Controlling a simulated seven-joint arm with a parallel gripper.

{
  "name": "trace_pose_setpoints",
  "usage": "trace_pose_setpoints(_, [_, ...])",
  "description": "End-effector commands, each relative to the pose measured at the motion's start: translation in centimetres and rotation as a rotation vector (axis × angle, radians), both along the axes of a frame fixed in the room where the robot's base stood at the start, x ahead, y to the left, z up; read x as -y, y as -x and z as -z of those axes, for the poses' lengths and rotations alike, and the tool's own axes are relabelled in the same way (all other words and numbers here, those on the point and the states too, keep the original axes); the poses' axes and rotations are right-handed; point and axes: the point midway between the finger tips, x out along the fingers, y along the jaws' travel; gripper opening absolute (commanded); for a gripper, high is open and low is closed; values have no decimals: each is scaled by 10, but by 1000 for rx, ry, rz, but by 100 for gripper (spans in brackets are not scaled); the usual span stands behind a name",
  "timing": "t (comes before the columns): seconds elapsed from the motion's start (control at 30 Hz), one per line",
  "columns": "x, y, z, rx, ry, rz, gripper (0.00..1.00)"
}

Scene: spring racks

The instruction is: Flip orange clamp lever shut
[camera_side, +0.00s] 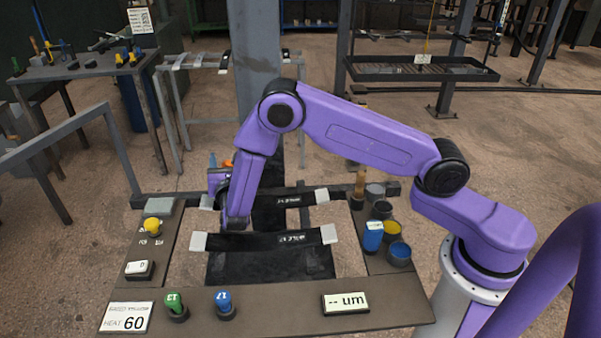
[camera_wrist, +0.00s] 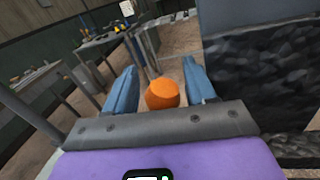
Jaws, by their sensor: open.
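The orange clamp lever shows in the wrist view as a rounded orange knob (camera_wrist: 163,94). In the side view only a small orange patch (camera_side: 228,163) shows behind my wrist. My gripper (camera_wrist: 160,70) is open, with one blue finger on each side of the knob and a visible gap on both sides. In the side view one blue fingertip (camera_side: 212,159) points up beside the orange patch. The lever's base and its angle are hidden.
A frame (camera_side: 270,307) holds dark strips (camera_side: 265,241) with pale end tabs. Blue and green knobs, a display (camera_side: 345,303) and several small pots (camera_side: 399,252) sit around it. A grey post (camera_side: 255,60) stands close behind my gripper.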

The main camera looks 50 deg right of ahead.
Motion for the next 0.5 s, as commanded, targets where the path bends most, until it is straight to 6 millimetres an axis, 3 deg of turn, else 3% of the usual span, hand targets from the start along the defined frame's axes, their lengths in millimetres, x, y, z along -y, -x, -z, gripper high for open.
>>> trace_pose_setpoints(0.3, [-15, -16, -7, -94, 94, 1, 58])
trace_pose_setpoints(0.5, [-37, 16, -6, -92, 93, -4, 58])
